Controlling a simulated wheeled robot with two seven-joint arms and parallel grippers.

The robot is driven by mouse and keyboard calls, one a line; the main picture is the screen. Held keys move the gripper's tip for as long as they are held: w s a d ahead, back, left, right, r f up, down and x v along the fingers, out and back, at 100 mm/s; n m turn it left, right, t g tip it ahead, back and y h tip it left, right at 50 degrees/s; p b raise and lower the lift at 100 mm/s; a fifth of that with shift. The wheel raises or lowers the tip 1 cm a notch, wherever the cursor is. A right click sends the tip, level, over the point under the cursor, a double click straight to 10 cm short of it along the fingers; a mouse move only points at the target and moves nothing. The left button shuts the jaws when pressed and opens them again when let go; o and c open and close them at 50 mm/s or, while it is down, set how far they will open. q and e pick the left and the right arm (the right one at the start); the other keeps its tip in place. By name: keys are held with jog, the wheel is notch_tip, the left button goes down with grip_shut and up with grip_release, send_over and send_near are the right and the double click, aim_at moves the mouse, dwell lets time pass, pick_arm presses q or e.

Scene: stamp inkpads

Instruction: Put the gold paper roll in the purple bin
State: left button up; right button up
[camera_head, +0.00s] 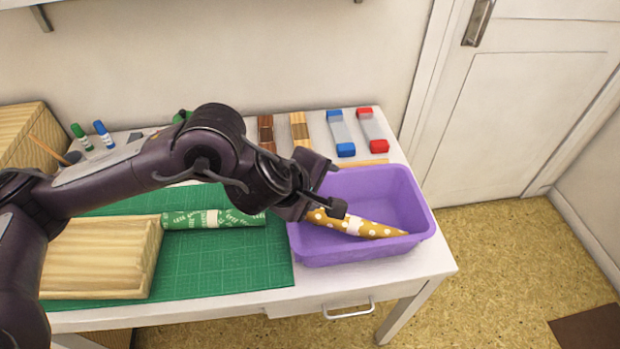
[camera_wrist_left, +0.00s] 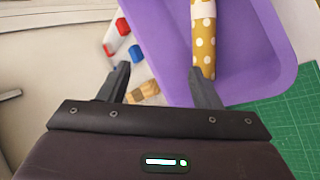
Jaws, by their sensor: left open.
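The gold paper roll (camera_head: 362,226), with white dots and a pale band, lies tilted inside the purple bin (camera_head: 412,240), along its near side. Its left end is partly hidden by my left gripper (camera_head: 335,187) in the head view. The roll also shows in the left wrist view (camera_wrist_left: 204,50), beside one fingertip, in the purple bin (camera_wrist_left: 275,45). My left gripper (camera_wrist_left: 158,72) is open above the bin's left part, with nothing between its fingers. My right gripper is not in view.
A green patterned roll (camera_head: 220,218) lies on the green cutting mat (camera_head: 240,265) beside a wooden box (camera_head: 95,255). Blue-ended (camera_head: 341,133) and red-ended (camera_head: 372,130) grey blocks lie behind the bin. The table's front edge is close to the bin.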

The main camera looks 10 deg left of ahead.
pick_arm(q)
jog(key=v, duration=0.4)
jog(key=shift+s+a+r, duration=0.1)
jog(key=shift+s+r, duration=0.15)
jog(key=shift+r, duration=0.05)
jog(key=shift+f, duration=0.1)
